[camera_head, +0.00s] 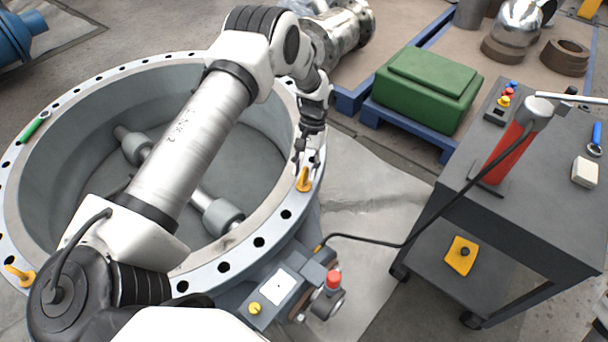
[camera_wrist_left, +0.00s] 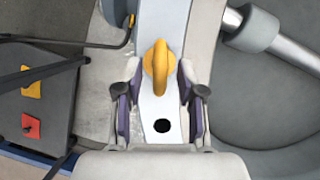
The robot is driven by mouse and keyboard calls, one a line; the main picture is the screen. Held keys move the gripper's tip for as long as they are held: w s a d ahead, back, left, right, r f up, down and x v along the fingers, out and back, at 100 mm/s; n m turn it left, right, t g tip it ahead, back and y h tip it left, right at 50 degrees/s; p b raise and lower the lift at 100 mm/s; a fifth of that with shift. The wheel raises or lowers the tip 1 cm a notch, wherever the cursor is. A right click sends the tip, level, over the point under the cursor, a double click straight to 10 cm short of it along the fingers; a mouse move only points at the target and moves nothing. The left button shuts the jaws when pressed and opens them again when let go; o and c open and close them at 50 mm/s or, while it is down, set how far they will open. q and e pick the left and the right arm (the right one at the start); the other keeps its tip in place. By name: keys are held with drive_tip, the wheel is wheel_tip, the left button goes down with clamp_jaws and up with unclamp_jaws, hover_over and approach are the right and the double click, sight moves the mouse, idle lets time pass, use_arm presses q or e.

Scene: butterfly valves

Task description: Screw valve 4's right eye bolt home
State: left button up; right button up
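The valve is a large grey ring-shaped body (camera_head: 30,215) with a flange full of bolt holes around its open top. Its right eye bolt (camera_head: 304,180) is orange and stands on the right side of the flange. In the left wrist view the eye bolt (camera_wrist_left: 159,66) shows from above, just ahead of and between the finger lines. My left gripper (camera_head: 305,163) is at the eye bolt, fingers pointing down. In the wrist view its fingers (camera_wrist_left: 160,88) are spread apart on both sides of the flange strip, with nothing clasped. How deep the bolt sits is hidden. My right gripper does not show.
Another orange eye bolt (camera_head: 20,275) is on the flange's left side. A green tool (camera_head: 36,126) lies on the rim. A grey cart (camera_head: 545,205) with a red pump (camera_head: 508,150) stands right, its black hose reaching the valve's actuator (camera_head: 285,290). A green box (camera_head: 428,88) is behind.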

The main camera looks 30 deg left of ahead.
sight(308, 183)
use_arm(q)
drive_tip(key=v, duration=0.9)
drive_tip(key=shift+r, duration=0.35)
drive_tip(key=shift+w, duration=0.1)
drive_tip(key=s+d+f+m+p, duration=0.1)
drive_tip(key=s+d+f+p, duration=0.2)
drive_tip(key=s, duration=0.9)
drive_tip(key=s+d+f+t+p, duration=0.1)
drive_tip(key=s+d+p, duration=0.25)
drive_tip(key=s, duration=0.95)
drive_tip(key=s+d+f+m+p, duration=0.1)
drive_tip(key=s+d+p, duration=0.3)
drive_tip(key=s, duration=0.8)
drive_tip(key=w+t, duration=0.2)
drive_tip(key=w, duration=0.1)
drive_tip(key=w+a+t+y, duration=0.1)
drive_tip(key=shift+w+f+p, duration=0.2)
drive_tip(key=shift+f+p, duration=0.05)
drive_tip(key=shift+p, duration=0.1)
